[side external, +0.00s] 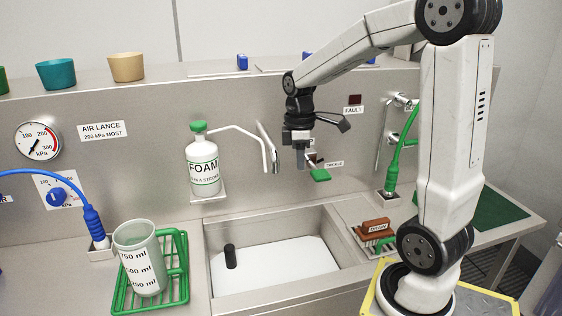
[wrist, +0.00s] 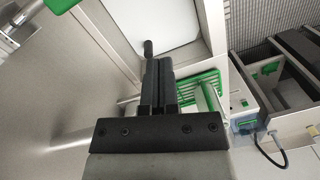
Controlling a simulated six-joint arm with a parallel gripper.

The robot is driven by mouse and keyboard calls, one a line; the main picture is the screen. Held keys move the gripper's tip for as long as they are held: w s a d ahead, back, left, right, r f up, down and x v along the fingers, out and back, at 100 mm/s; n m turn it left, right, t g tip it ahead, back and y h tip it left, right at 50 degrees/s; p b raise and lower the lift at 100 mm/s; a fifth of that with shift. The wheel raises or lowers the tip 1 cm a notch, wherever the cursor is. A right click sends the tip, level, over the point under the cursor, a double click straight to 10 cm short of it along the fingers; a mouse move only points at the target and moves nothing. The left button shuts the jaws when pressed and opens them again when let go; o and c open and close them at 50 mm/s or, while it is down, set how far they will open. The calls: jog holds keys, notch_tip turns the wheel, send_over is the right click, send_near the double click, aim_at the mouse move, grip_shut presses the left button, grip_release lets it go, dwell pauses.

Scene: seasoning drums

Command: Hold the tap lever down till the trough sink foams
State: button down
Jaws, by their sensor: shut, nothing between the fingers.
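The trough sink (side external: 335,238) is set in the steel counter, with a flat white surface inside; I cannot tell whether it is foam. A short black cylinder (side external: 230,256) stands in it and shows in the wrist view (wrist: 148,47). A green lever paddle (side external: 320,175) juts from the back wall, by a small label. A green patch, probably this lever, shows at the top left of the wrist view (wrist: 62,4). My gripper (side external: 300,166) points down just left of the lever, apparently apart from it. Its fingers are shut and empty in the wrist view (wrist: 159,64).
A FOAM bottle (side external: 203,170) with a bent spout is on the wall left of my gripper. A beaker (side external: 140,262) stands in a green rack (side external: 181,270) left of the sink. A brown block (side external: 376,226) lies right of it. A green hose (side external: 402,150) hangs farther right.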

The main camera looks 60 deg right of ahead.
aim_at(322, 173)
jog(key=d+r+n, duration=0.3)
jog(key=d+r, duration=0.3)
jog(key=d, duration=0.6)
jog(key=shift+s+d+r+t, duration=0.2)
jog(key=shift+s+d+t, duration=0.2)
jog(key=shift+f, duration=0.1)
notch_tip(322, 173, down, 14)
jog(key=shift+r, duration=0.1)
jog(key=shift+h, duration=0.3)
